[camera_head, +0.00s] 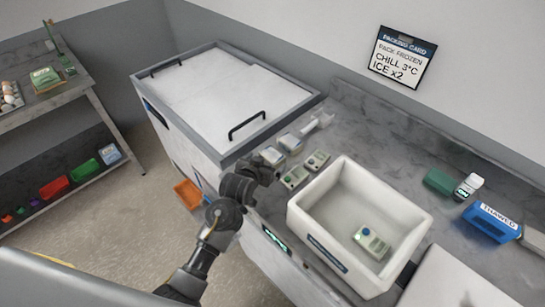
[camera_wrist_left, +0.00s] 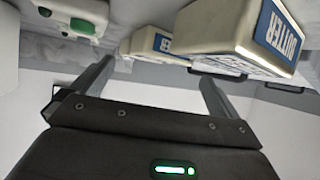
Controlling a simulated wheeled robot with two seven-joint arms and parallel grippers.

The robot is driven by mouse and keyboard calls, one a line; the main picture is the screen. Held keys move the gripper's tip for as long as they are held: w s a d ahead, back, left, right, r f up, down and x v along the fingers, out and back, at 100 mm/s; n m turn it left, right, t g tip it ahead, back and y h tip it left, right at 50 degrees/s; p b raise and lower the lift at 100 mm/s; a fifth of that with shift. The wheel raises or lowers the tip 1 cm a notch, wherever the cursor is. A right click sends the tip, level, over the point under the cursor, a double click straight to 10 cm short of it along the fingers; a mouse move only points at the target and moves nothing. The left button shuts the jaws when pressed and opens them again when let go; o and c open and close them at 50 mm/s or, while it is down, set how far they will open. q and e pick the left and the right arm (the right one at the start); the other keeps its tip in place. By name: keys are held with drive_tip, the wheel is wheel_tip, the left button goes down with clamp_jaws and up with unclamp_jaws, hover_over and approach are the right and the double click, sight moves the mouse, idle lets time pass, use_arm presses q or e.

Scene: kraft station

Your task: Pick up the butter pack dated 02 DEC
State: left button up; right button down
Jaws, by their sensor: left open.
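Two pale butter packs with blue labels are on the counter beside the chest freezer: one (camera_head: 290,143) nearer the wall and one (camera_head: 272,156) close to my left gripper (camera_head: 264,170). In the left wrist view a large pack (camera_wrist_left: 235,30) with a "BUTTER" label is near the right finger, and a smaller pack (camera_wrist_left: 152,40) is farther back between the fingers. No date is legible on either. My left gripper also shows there (camera_wrist_left: 152,85); it is open, with nothing held between its fingers. My right gripper is not in view.
Pale items with round buttons (camera_head: 295,178) (camera_head: 318,160) sit right of my left gripper. A white bin (camera_head: 420,225) holds a similar item (camera_head: 371,242). The freezer (camera_head: 215,85) stands at left. A green block (camera_head: 439,181) and blue pack (camera_head: 490,223) are at right.

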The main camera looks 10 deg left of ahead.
sight(272, 154)
use_arm(q)
drive_tip(key=shift+w, duration=0.35)
drive_tip(key=p+x, duration=0.2)
drive_tip(key=x, duration=0.1)
drive_tip(key=shift+w, duration=0.25)
drive_tip(key=shift+w+d+f, duration=0.1)
drive_tip(key=shift+w+f, duration=0.2)
drive_tip(key=shift+w, duration=0.2)
drive_tip(key=shift+s, duration=0.1)
drive_tip(key=c, duration=0.9)
